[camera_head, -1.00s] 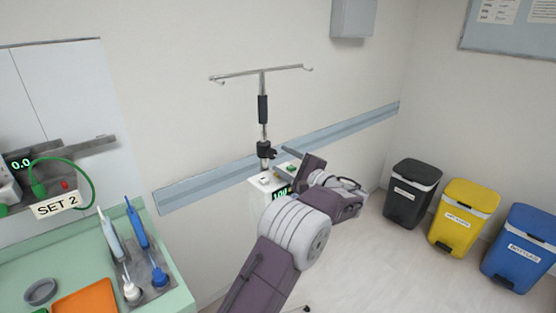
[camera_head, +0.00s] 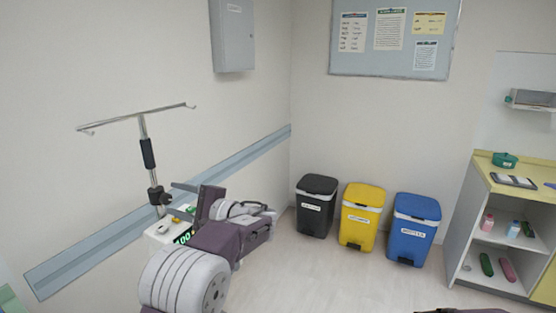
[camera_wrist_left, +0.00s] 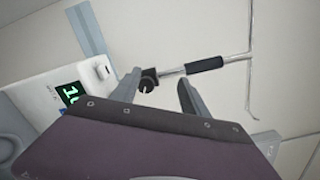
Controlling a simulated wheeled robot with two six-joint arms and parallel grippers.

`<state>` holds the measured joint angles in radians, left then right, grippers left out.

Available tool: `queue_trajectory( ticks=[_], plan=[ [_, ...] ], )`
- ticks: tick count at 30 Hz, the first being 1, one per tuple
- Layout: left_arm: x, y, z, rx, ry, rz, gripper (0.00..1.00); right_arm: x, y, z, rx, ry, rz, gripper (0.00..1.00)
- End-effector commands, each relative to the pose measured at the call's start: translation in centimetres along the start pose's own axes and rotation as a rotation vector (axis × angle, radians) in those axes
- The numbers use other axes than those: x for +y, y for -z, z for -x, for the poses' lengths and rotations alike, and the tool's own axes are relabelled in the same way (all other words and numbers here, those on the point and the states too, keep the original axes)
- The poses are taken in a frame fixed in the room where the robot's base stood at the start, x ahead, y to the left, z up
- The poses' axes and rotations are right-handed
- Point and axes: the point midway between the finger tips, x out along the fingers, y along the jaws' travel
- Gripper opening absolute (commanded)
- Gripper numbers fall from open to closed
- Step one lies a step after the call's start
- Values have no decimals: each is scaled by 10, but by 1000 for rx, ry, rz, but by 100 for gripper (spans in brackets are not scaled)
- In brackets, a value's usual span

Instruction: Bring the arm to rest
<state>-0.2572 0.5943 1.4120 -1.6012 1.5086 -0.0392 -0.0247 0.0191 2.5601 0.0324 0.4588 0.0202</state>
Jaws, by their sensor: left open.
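My left arm comes up from the bottom left of the head view. Its gripper (camera_head: 176,199) is open, with the two fingers apart. In the wrist view the left gripper (camera_wrist_left: 160,90) shows a dark clamp knob (camera_wrist_left: 148,80) between its fingers in the picture; I cannot tell how far beyond them it is. Nothing is held. The pole (camera_head: 147,152) with its cross bar stands behind the gripper. A white device (camera_head: 160,236) with a green lit display is on it, partly hidden by my arm. My right gripper is not in view.
A black bin (camera_head: 315,208), a yellow bin (camera_head: 360,216) and a blue bin (camera_head: 411,231) stand along the back wall. A shelf unit (camera_head: 497,195) is at the right. A grey wall box (camera_head: 232,35) hangs above. The floor (camera_head: 310,275) before the bins is clear.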

Motion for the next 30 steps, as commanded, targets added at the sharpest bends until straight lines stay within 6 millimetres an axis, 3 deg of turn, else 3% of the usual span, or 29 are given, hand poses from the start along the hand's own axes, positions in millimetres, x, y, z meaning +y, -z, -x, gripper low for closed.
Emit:
queue_trajectory(
  ticks=[1,3,5,7,10,12,15,18,20,24,30],
  plan=[
    [3,-33,-14,-28,-65,4,53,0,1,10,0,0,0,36],
    [45,-60,-23,-9,-230,-11,53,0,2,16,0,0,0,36],
    [89,-74,-19,31,-385,-13,53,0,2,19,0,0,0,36],
    [141,-86,-4,84,-575,6,53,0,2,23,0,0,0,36],
    [217,-99,41,154,-867,79,53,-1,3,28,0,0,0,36],
    [264,-105,85,188,-1078,170,53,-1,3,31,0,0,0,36],
    [311,-105,150,200,-1345,346,53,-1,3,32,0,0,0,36],
    [338,-96,197,170,-1527,525,53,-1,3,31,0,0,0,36],
    [341,-87,209,155,-1581,619,53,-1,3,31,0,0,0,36],
    [331,-68,210,182,-1594,732,53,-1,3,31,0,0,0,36],
    [330,-68,209,184,-1592,732,53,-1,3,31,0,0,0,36]
  ],
)
